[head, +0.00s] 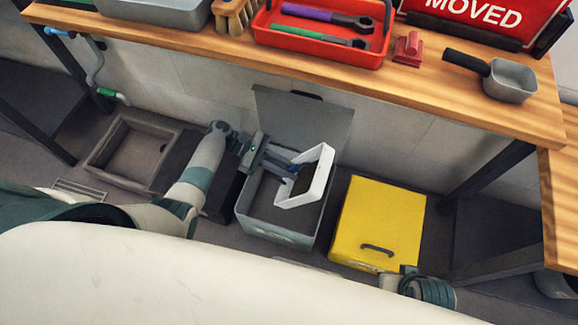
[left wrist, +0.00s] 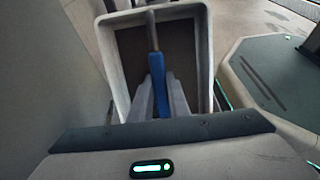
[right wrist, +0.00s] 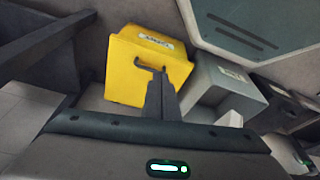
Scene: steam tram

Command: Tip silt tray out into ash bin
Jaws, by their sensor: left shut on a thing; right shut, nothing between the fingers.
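The silt tray (head: 322,172), white-rimmed with a dark inside, is tipped up on its side over the open grey bin (head: 277,234). My left gripper (head: 288,172) is shut on the tray's blue handle (left wrist: 157,85). In the left wrist view the tray (left wrist: 204,55) faces me; whether silt is left in it I cannot tell. The grey bin's lid (head: 305,122) stands raised at its back. A yellow bin (head: 378,222) with a closed lid and dark handle stands to its right. My right gripper (right wrist: 160,85) is shut and empty near the yellow bin (right wrist: 125,75). The bins' labels are unreadable.
A wooden workbench (head: 200,38) runs above and behind the bins. It holds a red tool tray (head: 320,55), a grey scoop (head: 511,82) and a red sign (head: 475,15). A brown square basin (head: 105,165) lies on the floor at left. A dark bench leg (head: 490,170) stands at right.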

